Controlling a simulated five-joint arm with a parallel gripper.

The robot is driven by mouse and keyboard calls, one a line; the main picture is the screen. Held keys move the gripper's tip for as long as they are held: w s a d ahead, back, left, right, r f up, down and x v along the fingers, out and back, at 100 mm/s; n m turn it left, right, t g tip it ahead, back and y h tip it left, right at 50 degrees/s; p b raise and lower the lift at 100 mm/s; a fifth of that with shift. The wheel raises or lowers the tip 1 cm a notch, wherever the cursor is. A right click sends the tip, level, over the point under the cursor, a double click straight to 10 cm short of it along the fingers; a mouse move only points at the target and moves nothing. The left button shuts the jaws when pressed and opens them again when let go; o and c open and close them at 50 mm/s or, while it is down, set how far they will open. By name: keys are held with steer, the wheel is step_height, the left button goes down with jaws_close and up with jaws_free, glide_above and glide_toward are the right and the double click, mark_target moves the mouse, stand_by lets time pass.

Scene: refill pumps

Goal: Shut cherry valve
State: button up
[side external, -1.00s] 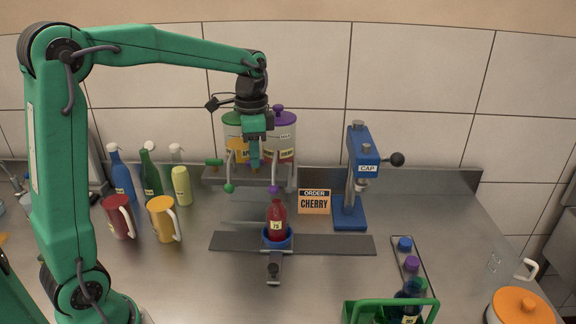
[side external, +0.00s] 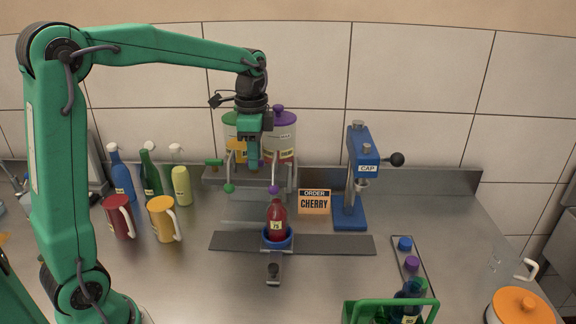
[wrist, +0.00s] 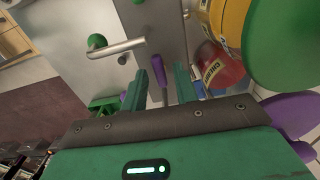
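The cherry tank (wrist: 222,72) is red with a cherry label in the wrist view. In the side view it stands at the back under a purple lid (side external: 279,112). Its purple valve lever (wrist: 159,76) lies between and beyond my fingers in the wrist view. My gripper (side external: 253,165) hangs pointing down in front of the tanks; its two green fingers (wrist: 162,88) are apart, with no clear contact on the lever. A purple knob (side external: 273,189) hangs below the tank. A bottle of red liquid (side external: 277,213) stands upright in a blue holder (side external: 290,239) below.
A green valve lever (side external: 213,162) and green knob (side external: 229,188) sit just left. The order sign (side external: 314,203) reads cherry. The blue cap press (side external: 350,190) stands right. Mugs (side external: 163,219) and pump bottles are left. A green crate (side external: 350,312) is front right.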

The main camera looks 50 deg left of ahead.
stand_by(0.4)
steer(key=shift+r, duration=3.85)
steer(key=shift+s, duration=0.1)
steer(key=s+d+f+n+t, duration=0.2)
steer(key=s+n, duration=0.1)
steer(key=s, duration=0.3)
steer(key=s+d+f+n+t, duration=0.1)
steer(key=s+d+f+n, duration=0.1)
steer(key=s, duration=0.4)
steer(key=s+d+f+n+t, duration=0.2)
steer(key=s+f+n, duration=0.1)
steer(key=s, duration=0.3)
steer(key=shift+s+n+t, duration=0.25)
steer(key=shift+n+t, duration=0.05)
steer(key=shift+n, duration=0.3)
